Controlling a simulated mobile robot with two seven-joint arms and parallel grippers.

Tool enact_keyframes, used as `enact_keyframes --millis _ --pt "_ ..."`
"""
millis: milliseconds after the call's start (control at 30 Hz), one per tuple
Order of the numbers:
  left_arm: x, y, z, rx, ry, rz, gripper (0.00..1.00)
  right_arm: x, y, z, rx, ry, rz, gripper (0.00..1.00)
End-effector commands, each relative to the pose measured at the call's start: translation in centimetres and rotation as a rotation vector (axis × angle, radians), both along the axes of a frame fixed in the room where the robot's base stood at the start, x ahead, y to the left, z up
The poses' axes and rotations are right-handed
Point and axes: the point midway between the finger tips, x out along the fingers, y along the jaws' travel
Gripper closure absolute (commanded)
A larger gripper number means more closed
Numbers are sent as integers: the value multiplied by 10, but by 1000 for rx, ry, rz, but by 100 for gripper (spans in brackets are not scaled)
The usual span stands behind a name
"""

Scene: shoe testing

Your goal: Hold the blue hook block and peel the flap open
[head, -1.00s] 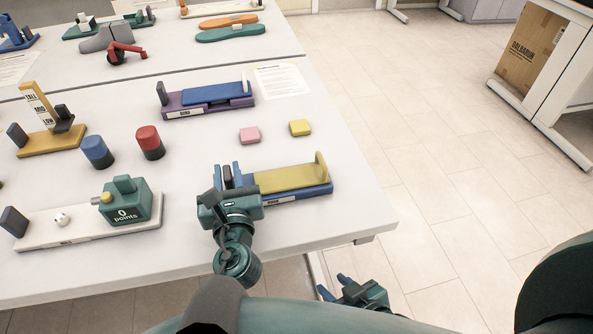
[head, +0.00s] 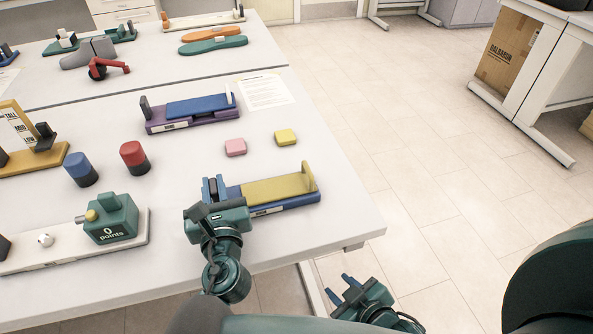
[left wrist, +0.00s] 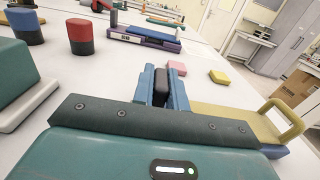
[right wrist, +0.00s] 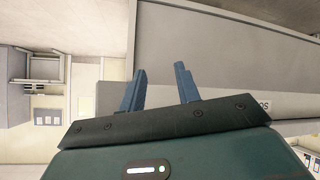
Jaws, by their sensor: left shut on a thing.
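The blue hook block (head: 285,203) lies near the table's front right corner, with a long yellow flap (head: 275,189) on top. The flap has an upright yellow tab at its right end. It also shows in the left wrist view (left wrist: 215,117). My left gripper (head: 213,187) is shut on the dark post (left wrist: 162,88) at the block's left end, one blue finger on each side. My right gripper (head: 340,288) is open and empty, beyond the table's front edge and low in the head view. In the right wrist view its fingers (right wrist: 160,85) stand apart with nothing between them.
Pink (head: 235,147) and yellow (head: 285,137) small blocks lie behind the hook block. A purple-based device (head: 165,125) stands farther back. A green points box (head: 110,220) is left of my left gripper. Open floor lies right of the table.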

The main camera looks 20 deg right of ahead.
Motion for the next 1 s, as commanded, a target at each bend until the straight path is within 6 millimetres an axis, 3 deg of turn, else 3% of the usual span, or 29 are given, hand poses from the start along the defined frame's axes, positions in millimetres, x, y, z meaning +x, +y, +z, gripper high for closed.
enact_keyframes --millis 100,300,367,433,567,700,833,1000 --pt "0 0 0 0 0 1 100 5 -47 -1 -340 -45 103 67" --pt "0 0 0 0 0 0 100 16 -120 14 -906 -82 280 67" --pt "0 0 0 0 0 0 100 27 -141 28 -1067 -109 319 67" --pt "0 0 0 0 0 0 100 55 -156 59 -1159 -202 310 67" --pt "0 0 0 0 0 0 100 99 -163 116 -1135 -397 235 67" --pt "0 0 0 0 0 0 100 133 -154 182 -1028 -620 149 67" --pt "0 0 0 0 0 0 100 150 -140 241 -895 -822 79 67" --pt "0 0 0 0 0 0 100 157 -123 318 -755 -1074 21 67"
